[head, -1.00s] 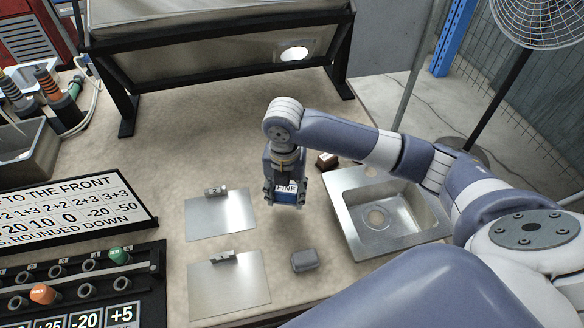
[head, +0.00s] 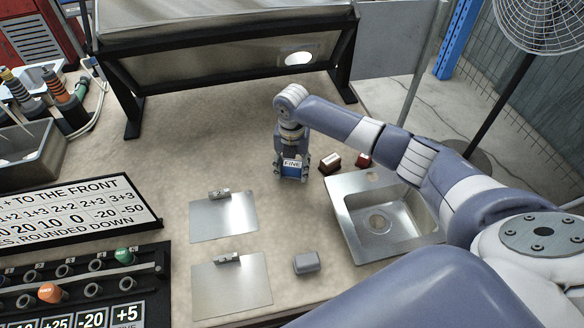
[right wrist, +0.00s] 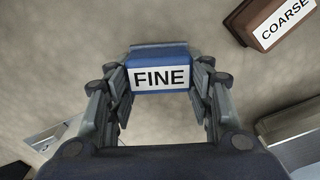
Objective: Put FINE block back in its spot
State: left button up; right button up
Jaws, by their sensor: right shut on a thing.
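The blue FINE block (head: 292,167) has a white label with black letters. My right gripper (head: 292,170) is shut on it, with the fingers on its two sides. In the right wrist view the FINE block (right wrist: 160,76) sits between the fingertips, label towards the camera. The block is over the table, behind the sink's left corner; I cannot tell whether it touches the table. A brown-red COARSE block (right wrist: 272,20) lies to the right; in the head view a dark red-brown block (head: 329,162) stands just right of the gripper. My left gripper is not in view.
The steel sink (head: 345,215) is right of the gripper. A small red block (head: 364,160) is behind it. A black-framed rack (head: 225,80) stands behind.

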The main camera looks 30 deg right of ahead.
aim_at(292, 167)
jog(key=shift+f, duration=0.3)
jog(key=shift+f, duration=0.2)
jog(key=o, duration=1)
jog(key=shift+r, duration=0.3)
notch_tip(292, 167, up, 12)
jog(key=shift+f+b, duration=0.1)
jog(key=shift+b, duration=0.65)
